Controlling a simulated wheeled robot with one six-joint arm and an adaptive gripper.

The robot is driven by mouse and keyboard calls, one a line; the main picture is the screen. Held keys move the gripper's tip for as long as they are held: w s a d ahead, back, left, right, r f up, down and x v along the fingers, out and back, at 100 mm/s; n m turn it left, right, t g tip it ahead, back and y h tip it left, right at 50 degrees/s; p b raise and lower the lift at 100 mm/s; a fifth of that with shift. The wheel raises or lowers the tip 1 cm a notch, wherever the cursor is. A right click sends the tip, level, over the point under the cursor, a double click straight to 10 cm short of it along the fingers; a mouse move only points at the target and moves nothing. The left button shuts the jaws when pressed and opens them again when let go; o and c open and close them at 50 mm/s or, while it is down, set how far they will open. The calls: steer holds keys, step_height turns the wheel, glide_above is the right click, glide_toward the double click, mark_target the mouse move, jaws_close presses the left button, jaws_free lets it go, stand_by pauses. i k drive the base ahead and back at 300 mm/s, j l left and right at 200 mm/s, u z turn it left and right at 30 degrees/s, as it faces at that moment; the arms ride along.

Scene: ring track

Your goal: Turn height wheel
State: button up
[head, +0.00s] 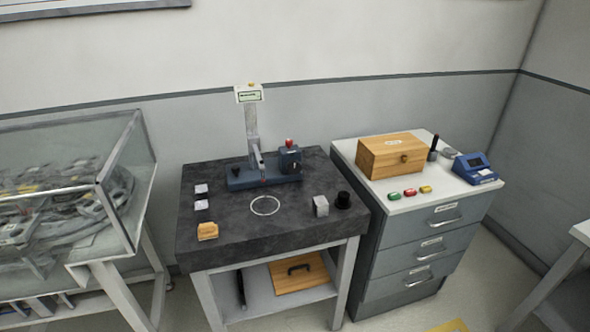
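A height-measuring stand with a blue base (243,180) stands on the dark stone-topped table. Its pale column (251,122) rises upright to a small display (248,95) at the top. A blue block (290,160) with a red knob (289,143) on top sits at the right end of the base. A small dark knob (237,170) stands at the base's left end. No part is labelled as the height wheel, and I cannot tell which one it is. My gripper is not in view.
The stone tabletop (230,230) carries two white squares, a yellow-orange block (207,231), a white ring (265,205), a grey block (320,206) and a black cylinder (343,200). A drawer cabinet (425,230) with a wooden box (391,155) stands right; a glass case (125,180) stands left.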

mark_target(294, 167)
steer(key=i+j, duration=1.3)
steer(key=k+l, duration=0.2)
steer(key=k, duration=0.25)
